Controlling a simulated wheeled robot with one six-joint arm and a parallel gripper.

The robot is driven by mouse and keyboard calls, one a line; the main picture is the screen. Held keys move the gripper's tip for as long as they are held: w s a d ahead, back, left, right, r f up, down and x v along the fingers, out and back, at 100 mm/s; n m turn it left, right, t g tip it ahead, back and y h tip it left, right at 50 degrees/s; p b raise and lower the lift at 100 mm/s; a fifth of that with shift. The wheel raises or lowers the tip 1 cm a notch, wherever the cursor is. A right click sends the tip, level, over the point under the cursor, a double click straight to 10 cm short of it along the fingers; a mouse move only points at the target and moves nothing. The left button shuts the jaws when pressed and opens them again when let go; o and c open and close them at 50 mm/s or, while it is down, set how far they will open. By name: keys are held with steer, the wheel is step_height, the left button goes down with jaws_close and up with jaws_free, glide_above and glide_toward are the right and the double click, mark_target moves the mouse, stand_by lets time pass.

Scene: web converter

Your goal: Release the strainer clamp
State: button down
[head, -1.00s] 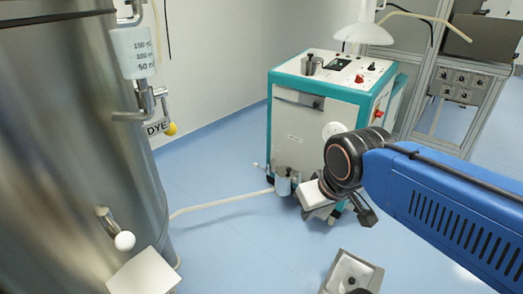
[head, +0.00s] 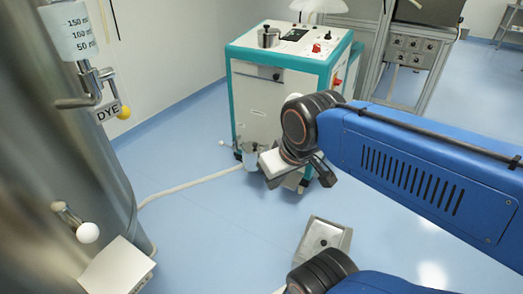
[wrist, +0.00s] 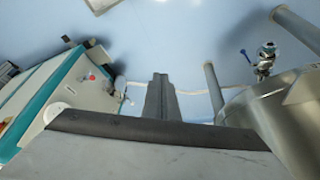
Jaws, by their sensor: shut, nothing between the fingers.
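My gripper (wrist: 160,98) shows in the wrist view as two dark fingers together, with nothing between them. In the head view its end (head: 324,174) hangs in front of the lower part of the teal-and-white cabinet (head: 270,100). A small metal pot (head: 250,157) with a white-tipped handle stands low at the cabinet's front, where a pale hose (head: 190,187) reaches it. It may be the strainer; I cannot make out a clamp on it. In the wrist view the hose end (wrist: 121,85) by the cabinet lies left of my fingers, apart from them.
A large steel tank (head: 60,170) stands at the left with a white-knobbed lever (head: 87,232) and a white box (head: 118,268). Blue floor between tank and cabinet is clear except for the hose.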

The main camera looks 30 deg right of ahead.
steer(key=w+d+r, duration=0.1)
steer(key=w+d, duration=0.2)
steer(key=w, duration=1.2)
steer(key=m, duration=0.1)
glide_above(263, 151)
steer(key=s+a, duration=0.2)
steer(key=a, duration=0.1)
step_height(263, 151, down, 28)
steer(key=r, duration=0.1)
steer(key=shift+s+d+f+g, duration=0.15)
steer(key=shift+d+f+g, duration=0.1)
steer(key=shift+g, duration=0.15)
steer(key=shift+f, duration=0.1)
steer(key=x, duration=0.9)
steer(key=shift+w+f, duration=0.2)
steer(key=shift+f, duration=0.1)
